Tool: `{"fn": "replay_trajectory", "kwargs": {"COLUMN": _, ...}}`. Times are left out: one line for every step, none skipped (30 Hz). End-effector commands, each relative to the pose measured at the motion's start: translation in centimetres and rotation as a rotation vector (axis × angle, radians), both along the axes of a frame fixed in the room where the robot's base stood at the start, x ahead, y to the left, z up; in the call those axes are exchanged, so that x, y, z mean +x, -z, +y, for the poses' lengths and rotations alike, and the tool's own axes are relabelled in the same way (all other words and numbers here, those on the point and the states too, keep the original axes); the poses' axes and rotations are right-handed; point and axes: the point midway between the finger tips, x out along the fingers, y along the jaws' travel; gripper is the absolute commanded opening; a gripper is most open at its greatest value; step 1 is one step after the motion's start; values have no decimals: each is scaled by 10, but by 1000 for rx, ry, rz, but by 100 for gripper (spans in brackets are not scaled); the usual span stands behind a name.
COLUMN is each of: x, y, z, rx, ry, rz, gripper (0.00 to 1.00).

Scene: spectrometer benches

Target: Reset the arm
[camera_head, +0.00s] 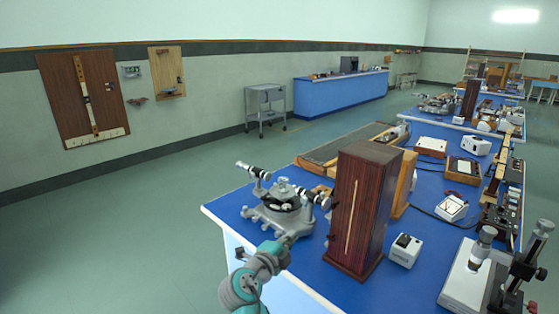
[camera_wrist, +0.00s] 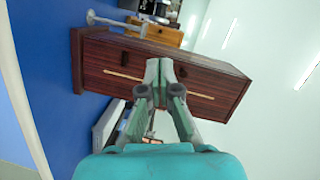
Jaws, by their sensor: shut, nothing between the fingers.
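My arm reaches in from the bottom of the head view, its grey and teal links beside the near corner of the blue bench (camera_head: 325,272). In the wrist view my gripper (camera_wrist: 160,65) is shut, its fingers together with nothing held between them. Behind the fingertips in that view is the tall dark wooden box (camera_wrist: 205,75), which appears sideways. The same box (camera_head: 360,210) stands upright on the bench in the head view, right of my arm. The gap between fingertips and box cannot be told.
A grey spectrometer (camera_head: 285,208) stands on the bench just beyond my arm. A small white box (camera_head: 404,250) and a microscope-like instrument (camera_head: 475,275) stand to the right. Several meters lie farther back. The floor (camera_head: 110,230) on the left is clear.

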Motion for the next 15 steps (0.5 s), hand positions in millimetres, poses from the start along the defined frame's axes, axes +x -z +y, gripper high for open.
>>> {"fn": "replay_trajectory", "kwargs": {"x": -10, "y": 26, "z": -10, "rx": -39, "ry": -30, "rz": 44, "gripper": 0}}
{"fn": "replay_trajectory", "kwargs": {"x": -15, "y": 39, "z": -14, "rx": -62, "ry": -50, "rz": 70, "gripper": 0}}
{"fn": "replay_trajectory", "kwargs": {"x": -22, "y": 55, "z": -18, "rx": -93, "ry": -79, "rz": 98, "gripper": 0}}
{"fn": "replay_trajectory", "kwargs": {"x": -27, "y": 67, "z": -22, "rx": -116, "ry": -100, "rz": 121, "gripper": 0}}
{"fn": "replay_trajectory", "kwargs": {"x": -34, "y": 78, "z": -26, "rx": -139, "ry": -120, "rz": 142, "gripper": 0}}
{"fn": "replay_trajectory", "kwargs": {"x": -42, "y": 94, "z": -31, "rx": -168, "ry": -148, "rz": 170, "gripper": 0}}
{"fn": "replay_trajectory", "kwargs": {"x": -49, "y": 104, "z": -35, "rx": -190, "ry": -169, "rz": 190, "gripper": 0}}
{"fn": "replay_trajectory", "kwargs": {"x": -56, "y": 115, "z": -38, "rx": -212, "ry": -190, "rz": 210, "gripper": 0}}
{"fn": "replay_trajectory", "kwargs": {"x": -66, "y": 129, "z": -43, "rx": -241, "ry": -219, "rz": 234, "gripper": 0}}
{"fn": "replay_trajectory", "kwargs": {"x": -73, "y": 139, "z": -47, "rx": -262, "ry": -239, "rz": 252, "gripper": 0}}
{"fn": "replay_trajectory", "kwargs": {"x": -82, "y": 149, "z": -50, "rx": -282, "ry": -260, "rz": 270, "gripper": 0}}
{"fn": "replay_trajectory", "kwargs": {"x": -93, "y": 161, "z": -54, "rx": -309, "ry": -288, "rz": 290, "gripper": 0}}
{"fn": "replay_trajectory", "kwargs": {"x": -101, "y": 170, "z": -58, "rx": -329, "ry": -308, "rz": 306, "gripper": 0}}
{"fn": "replay_trajectory", "kwargs": {"x": -110, "y": 178, "z": -61, "rx": -348, "ry": -327, "rz": 321, "gripper": 0}}
{"fn": "replay_trajectory", "kwargs": {"x": -122, "y": 189, "z": -65, "rx": -377, "ry": -355, "rz": 339, "gripper": 0}}
